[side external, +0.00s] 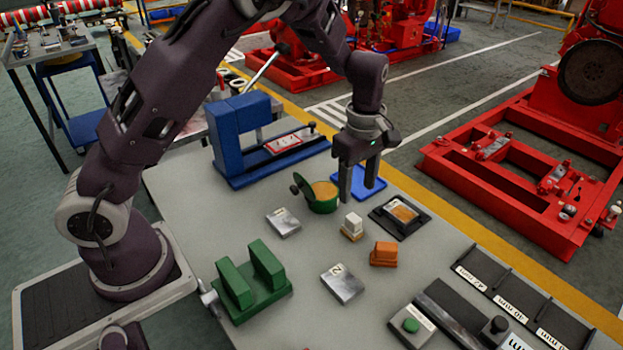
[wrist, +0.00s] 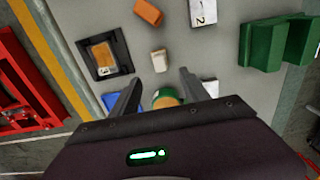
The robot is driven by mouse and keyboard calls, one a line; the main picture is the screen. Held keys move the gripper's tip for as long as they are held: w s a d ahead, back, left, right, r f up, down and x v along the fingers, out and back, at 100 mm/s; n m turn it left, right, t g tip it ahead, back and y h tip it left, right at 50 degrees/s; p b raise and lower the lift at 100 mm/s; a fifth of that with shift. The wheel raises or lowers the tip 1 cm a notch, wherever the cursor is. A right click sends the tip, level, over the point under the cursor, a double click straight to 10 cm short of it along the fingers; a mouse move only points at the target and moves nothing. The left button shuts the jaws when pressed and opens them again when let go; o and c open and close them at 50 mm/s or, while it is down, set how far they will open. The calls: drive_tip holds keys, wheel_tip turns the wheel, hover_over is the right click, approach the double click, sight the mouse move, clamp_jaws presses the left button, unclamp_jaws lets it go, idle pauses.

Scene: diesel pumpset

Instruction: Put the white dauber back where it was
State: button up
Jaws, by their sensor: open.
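The white dauber (side external: 353,222), a small white block on a tan base, stands upright on the grey bench. It also shows in the wrist view (wrist: 159,60), just beyond my fingertips. My gripper (side external: 358,190) points down, open and empty, above the bench near the green pot and the blue tray. In the wrist view my gripper (wrist: 159,78) has its fingers spread, with nothing between the tips. The green pot (side external: 324,203) holds tan material and is partly hidden in the wrist view.
A black-framed plate marked 3 (wrist: 104,57) lies beside the white dauber. Metal plates 1 (side external: 283,222) and 2 (side external: 342,283) lie on the bench. A green block stand (side external: 252,300), blue press frame (side external: 232,172), blue tray (side external: 368,188) and labelled black bins (side external: 525,300) surround the area.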

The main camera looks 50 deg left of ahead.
drive_tip(key=s+r+m+t+h, duration=0.2)
drive_tip(key=s+r+m, duration=0.6)
drive_tip(key=s+r, duration=0.65)
drive_tip(key=s+r+m+t+y, duration=0.1)
drive_tip(key=s+r+m, duration=0.1)
drive_tip(key=s+m, duration=0.3)
drive_tip(key=s+a+r+m+t+y, duration=0.1)
drive_tip(key=s+m+t, duration=0.1)
drive_tip(key=s+m, duration=0.3)
drive_tip(key=s, duration=0.3)
drive_tip(key=shift+s+a+r+t, duration=0.2)
drive_tip(key=shift+r+t, duration=0.1)
drive_tip(key=shift+r, duration=0.1)
